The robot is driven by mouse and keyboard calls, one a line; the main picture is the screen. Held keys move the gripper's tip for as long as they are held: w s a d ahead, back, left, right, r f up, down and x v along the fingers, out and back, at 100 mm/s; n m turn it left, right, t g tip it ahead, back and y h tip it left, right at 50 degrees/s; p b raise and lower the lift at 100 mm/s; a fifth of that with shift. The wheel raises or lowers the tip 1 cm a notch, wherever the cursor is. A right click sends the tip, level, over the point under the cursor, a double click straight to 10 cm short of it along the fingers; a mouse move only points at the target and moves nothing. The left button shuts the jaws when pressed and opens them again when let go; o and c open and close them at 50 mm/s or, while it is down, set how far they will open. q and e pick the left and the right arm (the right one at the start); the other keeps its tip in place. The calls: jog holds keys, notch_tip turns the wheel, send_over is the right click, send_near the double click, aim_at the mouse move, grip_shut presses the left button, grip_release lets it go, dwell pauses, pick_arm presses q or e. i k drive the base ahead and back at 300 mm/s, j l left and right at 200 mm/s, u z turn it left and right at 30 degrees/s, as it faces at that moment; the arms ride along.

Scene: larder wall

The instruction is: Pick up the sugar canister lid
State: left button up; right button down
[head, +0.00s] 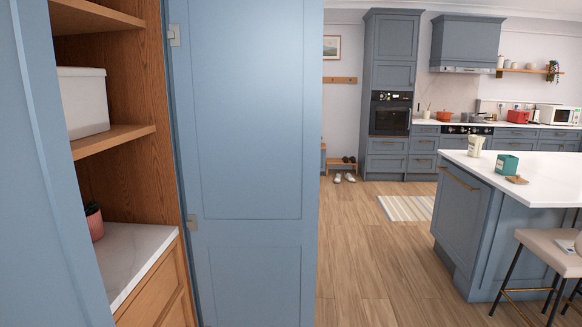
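A teal canister (506,166) stands on the white island counter at the right. A small flat brown piece (517,180) lies on the counter just in front of it. It may be the sugar canister lid, but it is too small to tell. A cream container (476,146) stands further left on the same counter; I cannot read its label. Neither of my grippers is in view.
An open blue larder door (252,150) fills the left middle. Larder shelves hold a white box (84,101) and a pink pot (94,222). Wooden floor (375,255) is clear between door and island (545,187). A stool (550,250) stands at the island's front.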

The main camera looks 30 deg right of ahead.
aim_at(518, 179)
jog(key=z, duration=2.3)
jog(key=i+u, duration=0.25)
jog(key=i, duration=2.8)
